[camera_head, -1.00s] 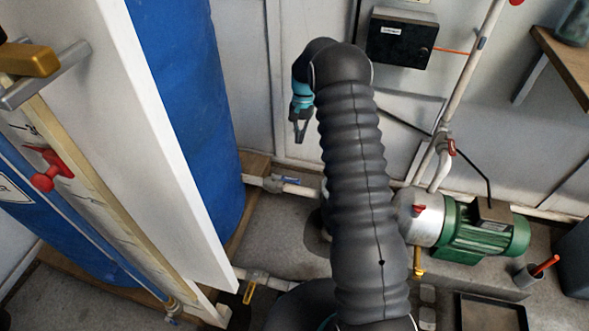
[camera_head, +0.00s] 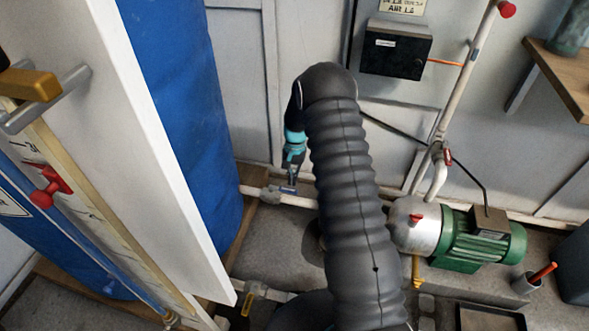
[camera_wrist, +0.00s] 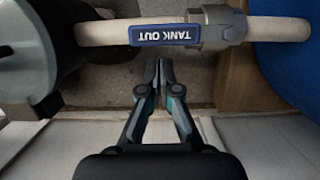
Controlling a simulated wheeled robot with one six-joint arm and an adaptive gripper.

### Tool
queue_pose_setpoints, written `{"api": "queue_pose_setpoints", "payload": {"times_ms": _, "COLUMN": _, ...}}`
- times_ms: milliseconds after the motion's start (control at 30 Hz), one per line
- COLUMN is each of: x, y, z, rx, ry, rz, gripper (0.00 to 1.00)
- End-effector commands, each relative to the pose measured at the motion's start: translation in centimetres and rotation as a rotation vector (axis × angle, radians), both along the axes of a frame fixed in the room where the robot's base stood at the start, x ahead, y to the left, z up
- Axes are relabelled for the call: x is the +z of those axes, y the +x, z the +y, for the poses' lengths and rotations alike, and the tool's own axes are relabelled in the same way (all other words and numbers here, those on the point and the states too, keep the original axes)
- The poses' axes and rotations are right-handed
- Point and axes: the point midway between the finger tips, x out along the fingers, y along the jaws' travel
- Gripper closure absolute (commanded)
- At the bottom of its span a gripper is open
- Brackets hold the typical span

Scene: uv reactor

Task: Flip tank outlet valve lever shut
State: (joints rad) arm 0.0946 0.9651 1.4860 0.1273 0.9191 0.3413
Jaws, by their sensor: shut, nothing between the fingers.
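The tank outlet valve (camera_head: 268,193) sits on a white pipe just right of the blue tank in the head view. In the wrist view its grey body (camera_wrist: 222,27) is on the pipe, and its blue lever (camera_wrist: 164,33), marked TANK OUT, lies along the pipe. My gripper (camera_wrist: 159,64) is shut and empty, its fingertips just short of the lever in the picture. In the head view my gripper (camera_head: 292,178) is close by the lever; I cannot tell whether they touch.
The blue tank (camera_head: 180,110) stands left of the valve, behind a white panel (camera_head: 130,130). A green pump (camera_head: 478,238) is to the right on the floor. A lower pipe has a yellow lever (camera_head: 248,303). A black box (camera_head: 397,48) hangs on the back wall.

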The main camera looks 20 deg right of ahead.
Motion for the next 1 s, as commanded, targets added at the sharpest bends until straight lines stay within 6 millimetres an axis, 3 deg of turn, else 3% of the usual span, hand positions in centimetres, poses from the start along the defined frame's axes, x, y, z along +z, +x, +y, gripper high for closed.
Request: {"api": "queue_pose_setpoints", "payload": {"times_ms": 1000, "x": 0.0, "y": -1.4, "z": 0.5, "rx": -0.074, "ry": 0.000, "rz": -0.001, "gripper": 1.00}}
